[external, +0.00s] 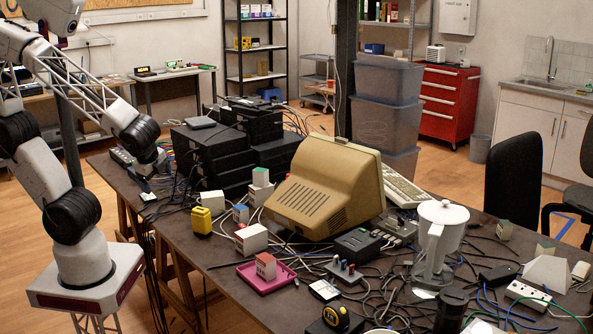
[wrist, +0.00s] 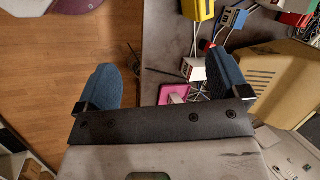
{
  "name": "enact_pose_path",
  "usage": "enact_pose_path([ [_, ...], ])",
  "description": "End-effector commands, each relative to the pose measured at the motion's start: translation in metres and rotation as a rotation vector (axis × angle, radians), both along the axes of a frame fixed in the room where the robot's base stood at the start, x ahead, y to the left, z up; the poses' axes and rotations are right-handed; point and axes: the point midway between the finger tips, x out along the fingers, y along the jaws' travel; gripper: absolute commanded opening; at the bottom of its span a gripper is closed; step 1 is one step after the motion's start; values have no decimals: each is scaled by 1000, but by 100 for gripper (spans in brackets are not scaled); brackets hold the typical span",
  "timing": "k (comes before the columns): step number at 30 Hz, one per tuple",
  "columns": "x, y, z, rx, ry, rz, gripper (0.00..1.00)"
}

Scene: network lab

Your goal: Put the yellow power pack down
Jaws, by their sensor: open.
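A pink tray (external: 272,282) holds a red and white box. A beige monitor (external: 328,190), black stacked units (external: 212,155), a white jug (external: 437,235) and many cables crowd the table. A small bare strip lies along the left table edge.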

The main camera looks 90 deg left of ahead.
Motion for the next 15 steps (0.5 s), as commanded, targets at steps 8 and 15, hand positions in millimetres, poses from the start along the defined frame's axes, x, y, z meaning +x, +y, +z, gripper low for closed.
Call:
enact_pose_path([
  [8, -2, -41, 62, -307, -217, 260, 93],
  [15, -3, -60, 91, -449, -298, 361, 93],
])
